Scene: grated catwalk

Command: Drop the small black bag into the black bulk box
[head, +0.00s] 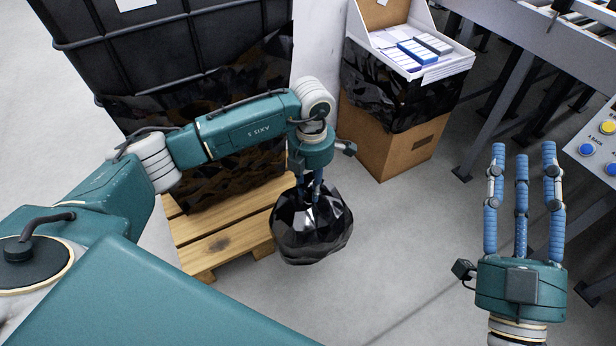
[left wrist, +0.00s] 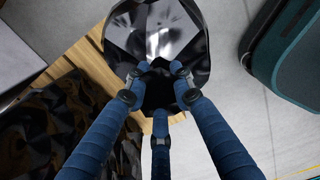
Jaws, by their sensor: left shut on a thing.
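The small black bag (head: 311,232) is a shiny, crumpled bundle, seen right of the pallet's front corner in the head view. My left gripper (head: 316,192) points down and is shut on its top. In the left wrist view the bag (left wrist: 165,35) shows beyond the three blue fingers of my left gripper (left wrist: 158,85). The black bulk box (head: 170,50) is the large dark ribbed container at the upper left; its opening is not visible. My right gripper (head: 523,165) is at the right with its three fingers spread, open and empty.
A wooden pallet (head: 225,242) lies under the dark wrapped load below the bulk box. A cardboard box (head: 390,150) with black wrapping and a white tray of small boxes (head: 415,45) stands behind. Metal framing (head: 510,90) and a button panel (head: 600,150) are at the right. Grey floor is clear in the middle.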

